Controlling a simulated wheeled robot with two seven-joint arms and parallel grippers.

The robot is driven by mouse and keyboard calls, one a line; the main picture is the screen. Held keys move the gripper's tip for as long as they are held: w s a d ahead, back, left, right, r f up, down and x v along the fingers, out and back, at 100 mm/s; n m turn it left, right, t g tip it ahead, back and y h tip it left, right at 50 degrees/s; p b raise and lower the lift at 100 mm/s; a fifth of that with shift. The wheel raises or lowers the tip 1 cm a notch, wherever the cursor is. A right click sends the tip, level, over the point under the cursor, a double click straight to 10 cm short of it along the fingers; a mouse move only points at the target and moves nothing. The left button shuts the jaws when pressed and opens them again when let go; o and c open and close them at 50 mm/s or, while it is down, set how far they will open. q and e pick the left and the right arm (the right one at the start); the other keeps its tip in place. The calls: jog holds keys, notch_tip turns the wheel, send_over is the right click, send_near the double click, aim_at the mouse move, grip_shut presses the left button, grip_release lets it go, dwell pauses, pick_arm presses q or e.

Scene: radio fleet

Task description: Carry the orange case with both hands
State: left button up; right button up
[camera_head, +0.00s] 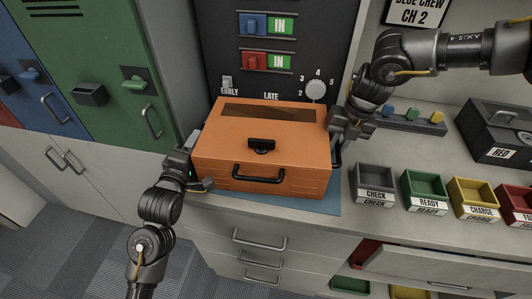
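The orange case (215,150) stands flat and closed on a blue mat (315,205) on the grey counter. It has a dark window strip on top, a dark latch and a black front handle (258,175). My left gripper (200,164) is at the left side of the case, with its fingers spread apart, one towards the back and one near the front left corner. My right gripper (336,136) is close against the right side of the case. Its fingertips are partly hidden there, and I cannot tell whether they grip anything.
Small grey (374,184), green (425,190), yellow (472,197) and red bins stand right of the case. A dark box marked RED (495,140) is behind them. A drawer with bins is open below right. A switch panel (270,85) rises behind the case.

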pick_arm(q)
jog(key=shift+w, duration=0.1)
pick_arm(e)
jog(key=shift+f, duration=0.15)
pick_arm(q)
jog(key=c, duration=0.4)
pick_arm(e)
grip_shut()
pick_arm(q)
grip_shut()
dwell(0.6)
jog(key=shift+r, duration=0.3)
pick_arm(e)
jog(key=shift+w+r, duration=0.15)
jog(key=shift+r, duration=0.15)
